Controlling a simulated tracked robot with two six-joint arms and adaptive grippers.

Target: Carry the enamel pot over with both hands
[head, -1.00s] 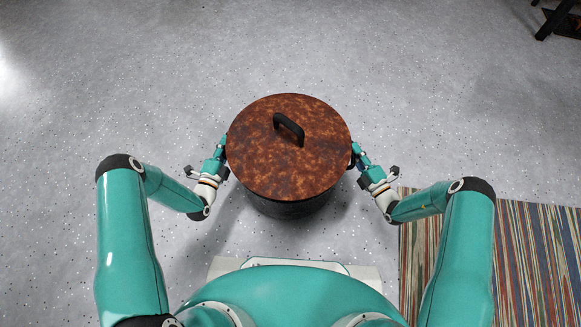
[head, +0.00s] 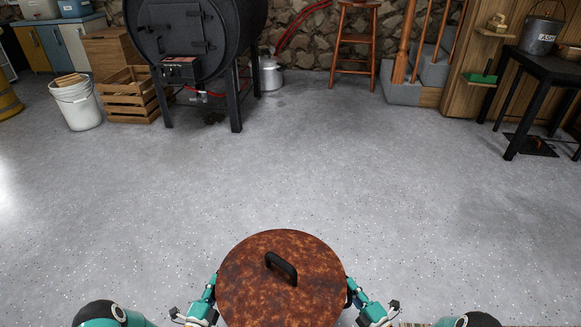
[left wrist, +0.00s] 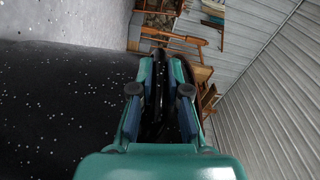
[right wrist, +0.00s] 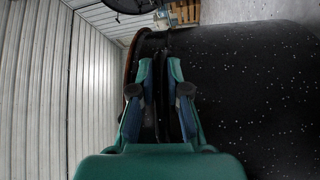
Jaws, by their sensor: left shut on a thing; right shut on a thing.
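The enamel pot is at the bottom of the head view, under a rusty brown lid (head: 248,288) with a black handle (head: 281,267). Its black, white-speckled wall (left wrist: 60,105) fills the left side of the left wrist view and the right side of the right wrist view (right wrist: 255,95). My left gripper (head: 212,284) is shut on the pot's left side, and my right gripper (head: 353,287) on its right side. In both wrist views the fingers close around a dark handle, partly hidden. The lid looks roughly level.
A black barrel stove (head: 205,35) on legs stands at back left, with a wooden crate (head: 130,97) and white bucket (head: 75,103) left of it. The grey floor (head: 300,160) between is clear.

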